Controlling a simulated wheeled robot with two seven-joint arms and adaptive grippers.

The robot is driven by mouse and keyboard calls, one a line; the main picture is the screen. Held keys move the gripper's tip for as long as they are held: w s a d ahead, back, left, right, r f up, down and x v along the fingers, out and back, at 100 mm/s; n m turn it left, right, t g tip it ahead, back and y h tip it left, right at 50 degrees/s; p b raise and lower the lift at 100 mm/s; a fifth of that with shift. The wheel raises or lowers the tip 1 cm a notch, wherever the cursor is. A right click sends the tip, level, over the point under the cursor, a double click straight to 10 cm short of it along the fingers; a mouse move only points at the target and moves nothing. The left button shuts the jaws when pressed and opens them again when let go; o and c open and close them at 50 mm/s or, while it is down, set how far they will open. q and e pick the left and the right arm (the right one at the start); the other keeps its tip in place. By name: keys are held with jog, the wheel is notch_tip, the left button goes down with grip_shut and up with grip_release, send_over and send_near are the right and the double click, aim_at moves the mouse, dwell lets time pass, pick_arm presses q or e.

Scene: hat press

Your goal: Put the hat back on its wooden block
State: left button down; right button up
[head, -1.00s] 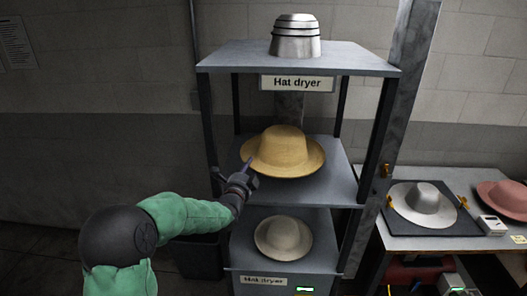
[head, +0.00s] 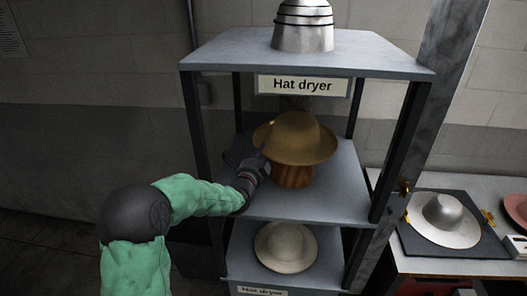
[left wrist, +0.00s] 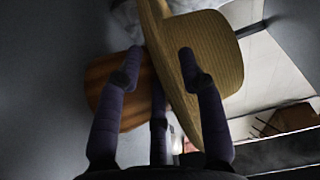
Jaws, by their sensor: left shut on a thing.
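The yellow straw hat (head: 303,133) is on the middle shelf of the dryer rack, over its wooden block (head: 293,176). The block's reddish-brown lower part shows beneath the brim. My left gripper (head: 262,155) is shut on the near-left part of the brim. In the left wrist view the hat (left wrist: 213,55) has its brim running between the purple fingers (left wrist: 160,85), with the wooden block (left wrist: 104,78) just beside the brim's underside. I cannot tell whether the crown is seated on the block or held clear of it. My right gripper is out of view.
The rack has a top shelf (head: 225,52) close above the hat and dark posts at its corners. A pale hat (head: 285,247) sits on the lower shelf. A table at the right holds a grey-white hat (head: 445,218) on a dark board. The middle shelf's front (head: 320,207) is clear.

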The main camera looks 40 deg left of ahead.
pick_arm(q)
jog(key=shift+s+d+f, duration=0.1)
jog(key=shift+s+f, duration=0.15)
jog(key=b, duration=0.2)
send_over(261, 190)
jog(key=shift+f, duration=2.15)
notch_tip(261, 190, down, 2)
jog(key=shift+w+f, duration=0.1)
jog(key=shift+w, duration=0.05)
notch_tip(261, 190, down, 3)
jog(key=b, duration=0.4)
jog(key=shift+f+b, duration=0.2)
jog(key=shift+b, duration=0.1)
jog(key=shift+f+b, duration=0.55)
jog(key=shift+b, duration=0.2)
jog(key=shift+f, duration=0.25)
